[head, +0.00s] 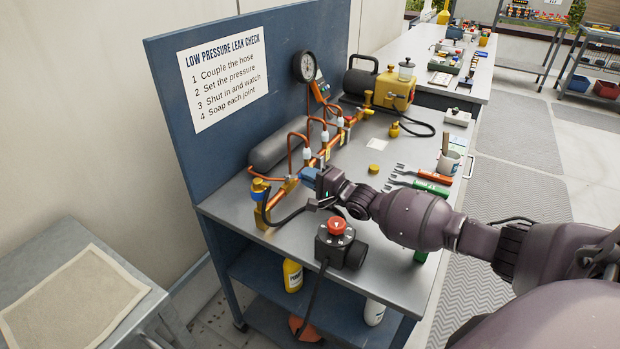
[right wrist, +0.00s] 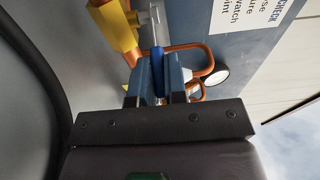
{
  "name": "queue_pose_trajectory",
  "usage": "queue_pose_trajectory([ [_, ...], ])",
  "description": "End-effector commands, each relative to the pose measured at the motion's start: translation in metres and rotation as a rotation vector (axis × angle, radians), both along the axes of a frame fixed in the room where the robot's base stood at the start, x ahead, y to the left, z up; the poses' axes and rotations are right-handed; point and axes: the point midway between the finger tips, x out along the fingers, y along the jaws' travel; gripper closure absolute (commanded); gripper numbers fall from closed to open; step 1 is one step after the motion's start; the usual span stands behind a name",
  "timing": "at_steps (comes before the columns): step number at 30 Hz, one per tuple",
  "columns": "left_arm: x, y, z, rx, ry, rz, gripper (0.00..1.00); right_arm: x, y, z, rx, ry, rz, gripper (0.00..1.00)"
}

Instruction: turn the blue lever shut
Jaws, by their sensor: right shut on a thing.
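My right gripper (head: 309,174) reaches in from the right to the near end of the brass pipe manifold (head: 275,204). In the right wrist view its two blue-grey fingers (right wrist: 160,78) are shut on the dark blue lever (right wrist: 158,62), one on each side. A pale metal stem and yellow brass fitting (right wrist: 124,25) show just beyond the lever. In the head view the fingers mostly hide the lever, and I cannot tell its exact angle. My left gripper is not in view.
Copper tubes (head: 291,150) rise close behind the manifold, with a gauge (head: 304,67) beyond. A black box with a red knob (head: 337,227) stands in front of my gripper. Green and orange tools (head: 430,180) lie to the right. A black hose (head: 289,218) curves near the gripper.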

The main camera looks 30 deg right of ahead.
Motion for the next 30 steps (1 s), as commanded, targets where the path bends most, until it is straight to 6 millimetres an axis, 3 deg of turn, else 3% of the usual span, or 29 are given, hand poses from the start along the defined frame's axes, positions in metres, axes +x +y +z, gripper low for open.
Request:
queue_pose_trajectory([
  [11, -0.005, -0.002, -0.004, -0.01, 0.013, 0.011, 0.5, 0.0, 0.0, -0.001, -0.001, 0.002, -0.001, 1.0],
  [12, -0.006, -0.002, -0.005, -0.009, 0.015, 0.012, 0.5, 0.0, 0.0, -0.001, -0.001, 0.002, -0.001, 0.84],
  [14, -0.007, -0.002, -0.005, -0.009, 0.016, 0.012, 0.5, 0.0, 0.0, -0.001, -0.001, 0.002, -0.001, 0.77],
  [23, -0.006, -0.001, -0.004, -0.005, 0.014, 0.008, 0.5, 0.0, 0.0, 0.002, 0.0, 0.0, -0.001, 0.77],
  [30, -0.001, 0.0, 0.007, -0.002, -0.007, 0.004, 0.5, 0.001, 0.0, 0.033, -0.001, -0.007, 0.0, 0.77],
])
